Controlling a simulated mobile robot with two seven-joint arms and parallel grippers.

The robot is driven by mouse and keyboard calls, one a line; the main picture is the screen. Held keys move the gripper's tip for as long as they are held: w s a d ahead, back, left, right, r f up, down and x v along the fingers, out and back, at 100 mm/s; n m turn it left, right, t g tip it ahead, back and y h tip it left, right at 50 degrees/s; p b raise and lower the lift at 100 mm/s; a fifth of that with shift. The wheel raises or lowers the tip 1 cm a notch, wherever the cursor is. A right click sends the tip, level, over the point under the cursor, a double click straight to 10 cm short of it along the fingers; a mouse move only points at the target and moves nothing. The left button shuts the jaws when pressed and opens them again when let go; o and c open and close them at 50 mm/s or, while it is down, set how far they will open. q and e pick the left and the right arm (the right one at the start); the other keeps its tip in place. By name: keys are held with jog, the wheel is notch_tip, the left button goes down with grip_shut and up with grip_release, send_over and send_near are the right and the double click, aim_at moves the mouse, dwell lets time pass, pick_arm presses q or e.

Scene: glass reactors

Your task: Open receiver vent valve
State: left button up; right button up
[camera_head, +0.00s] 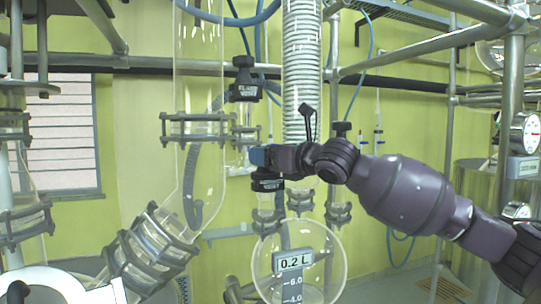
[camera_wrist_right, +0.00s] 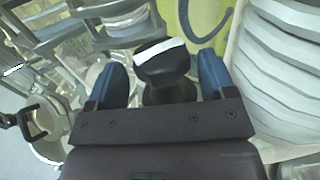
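My right gripper (camera_head: 258,157) reaches in from the right in the head view, with its blue fingertips pointing left. Just below it is a black valve knob (camera_head: 267,184) with a white label, partly hidden by the gripper. In the right wrist view a black knob (camera_wrist_right: 162,65) with a white band stands between the two blue fingers of the gripper (camera_wrist_right: 165,80). The fingers are apart, with a narrow gap on each side of the knob. The round glass receiver (camera_head: 330,258) is below, behind a 0.2 L display. My left gripper is not in view.
Another labelled black valve (camera_head: 245,82) is above the gripper. Metal frame pipes and gauges (camera_head: 524,132) are at the right.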

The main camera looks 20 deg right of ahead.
dwell(0.7)
jog(key=shift+a+m+t+h, duration=0.1)
jog(key=shift+m+t+h, duration=0.35)
jog(key=shift+h, duration=0.25)
jog(key=shift+a+r+m+t+h, duration=0.1)
jog(key=shift+a+m+t+h, duration=0.15)
jog(key=shift+m+t+h, duration=0.4)
jog(key=shift+h, duration=0.25)
jog(key=shift+d+m+h, duration=0.2)
jog(key=shift+m+h, duration=0.3)
jog(key=shift+h, duration=0.2)
